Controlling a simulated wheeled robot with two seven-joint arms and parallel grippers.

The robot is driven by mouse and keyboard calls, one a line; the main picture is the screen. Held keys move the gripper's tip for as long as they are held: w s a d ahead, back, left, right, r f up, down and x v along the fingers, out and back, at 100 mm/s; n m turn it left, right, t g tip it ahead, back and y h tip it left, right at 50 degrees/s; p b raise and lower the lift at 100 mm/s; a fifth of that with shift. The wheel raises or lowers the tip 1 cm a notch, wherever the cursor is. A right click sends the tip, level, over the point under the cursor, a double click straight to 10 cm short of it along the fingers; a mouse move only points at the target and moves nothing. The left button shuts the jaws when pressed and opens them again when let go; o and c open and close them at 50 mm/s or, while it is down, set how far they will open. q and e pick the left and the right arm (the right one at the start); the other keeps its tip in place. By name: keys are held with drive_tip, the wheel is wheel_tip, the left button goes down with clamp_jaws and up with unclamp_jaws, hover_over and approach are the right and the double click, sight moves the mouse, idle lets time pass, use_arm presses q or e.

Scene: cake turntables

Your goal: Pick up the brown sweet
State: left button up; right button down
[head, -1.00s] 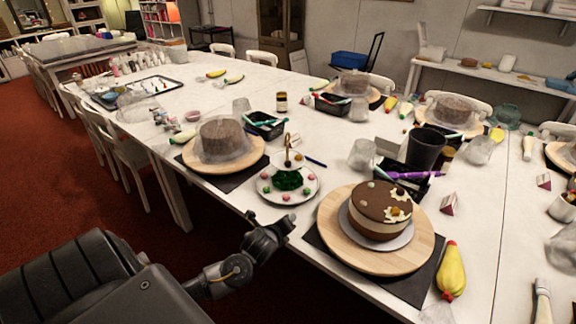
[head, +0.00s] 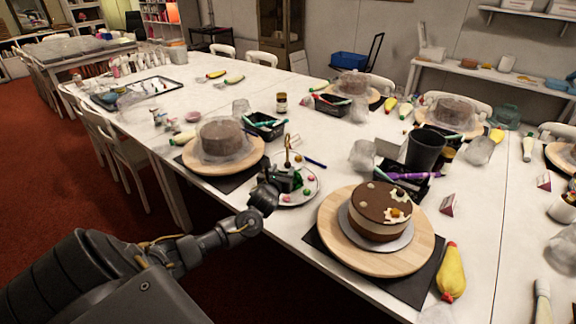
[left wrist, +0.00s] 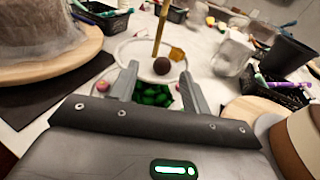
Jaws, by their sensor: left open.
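The brown sweet (left wrist: 161,66) is a small dark ball in the left wrist view. It is on the upper part of a two-level white stand (head: 308,199) with a gold post. Green and pink sweets (left wrist: 152,94) lie on the lower plate. My left gripper (head: 279,180) is over the near side of the stand in the head view. In the left wrist view its two fingers are apart, and the brown sweet shows beyond and between their tips, not touching them. In the head view the gripper hides part of the lower plate. My right gripper is not in view.
A decorated cake (head: 381,210) on a wooden turntable (head: 332,232) stands right of the stand. A wrapped cake (head: 222,139) is to the left. A black tray of pens (head: 264,127) and a dark cup (head: 425,149) stand behind. A yellow piping bag (head: 452,272) lies front right.

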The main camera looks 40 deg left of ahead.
sight(287, 165)
use_arm(q)
drive_tip(key=shift+d+p+x, duration=0.2)
drive_tip(key=shift+p+x, duration=0.3)
drive_tip(key=shift+x, duration=2.25)
drive_tip(key=shift+w, duration=0.1)
drive_tip(key=c, duration=1)
